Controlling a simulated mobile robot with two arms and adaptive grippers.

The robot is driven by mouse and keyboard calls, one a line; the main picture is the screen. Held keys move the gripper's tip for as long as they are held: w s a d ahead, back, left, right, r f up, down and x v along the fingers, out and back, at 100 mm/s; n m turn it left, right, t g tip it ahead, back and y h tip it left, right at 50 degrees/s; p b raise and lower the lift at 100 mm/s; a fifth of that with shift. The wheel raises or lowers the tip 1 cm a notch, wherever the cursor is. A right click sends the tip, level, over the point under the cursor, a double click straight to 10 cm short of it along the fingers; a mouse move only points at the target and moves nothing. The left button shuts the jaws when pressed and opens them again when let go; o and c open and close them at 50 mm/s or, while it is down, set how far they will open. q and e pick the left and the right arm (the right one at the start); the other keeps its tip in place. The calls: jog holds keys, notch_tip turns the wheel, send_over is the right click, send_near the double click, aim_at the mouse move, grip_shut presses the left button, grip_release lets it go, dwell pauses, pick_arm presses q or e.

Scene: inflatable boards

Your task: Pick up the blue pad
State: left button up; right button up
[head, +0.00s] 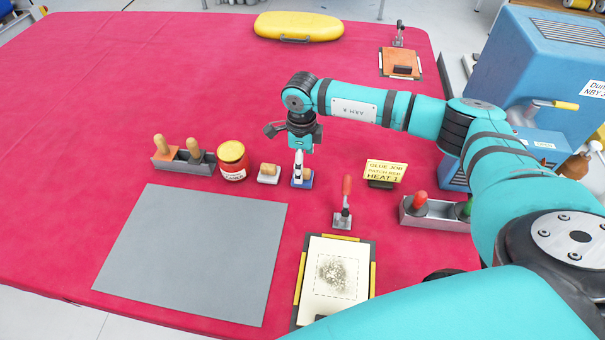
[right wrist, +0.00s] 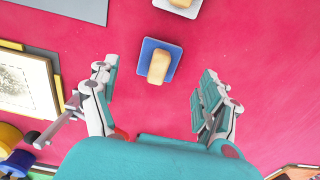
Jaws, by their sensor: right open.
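The blue pad (head: 306,184) lies flat on the red cloth, with a tan block-shaped handle on top. My right gripper (head: 300,165) is above it and partly hides it in the head view. In the right wrist view the blue pad (right wrist: 147,53) lies ahead of the gripper (right wrist: 158,78), roughly centred between its spread fingers. The right gripper is open and empty, and it does not appear to touch the pad. My left gripper is not in view.
A white pad (head: 269,174) with a similar handle sits just left of the blue one, beside a red jar (head: 232,161) with a yellow lid. A red-handled tool (head: 345,200) and a yellow sign (head: 386,171) stand to the right. A grey sheet (head: 190,250) lies in front.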

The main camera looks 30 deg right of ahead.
notch_tip(320, 180, down, 4)
jog(key=shift+s+r+p, duration=0.15)
jog(key=shift+p, duration=0.5)
jog(key=shift+f, duration=0.4)
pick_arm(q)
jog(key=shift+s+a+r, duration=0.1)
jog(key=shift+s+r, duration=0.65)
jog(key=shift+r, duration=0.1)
pick_arm(e)
jog(key=shift+c, duration=0.2)
jog(key=c, duration=1.2)
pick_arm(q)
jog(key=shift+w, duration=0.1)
pick_arm(e)
jog(key=shift+r, duration=0.1)
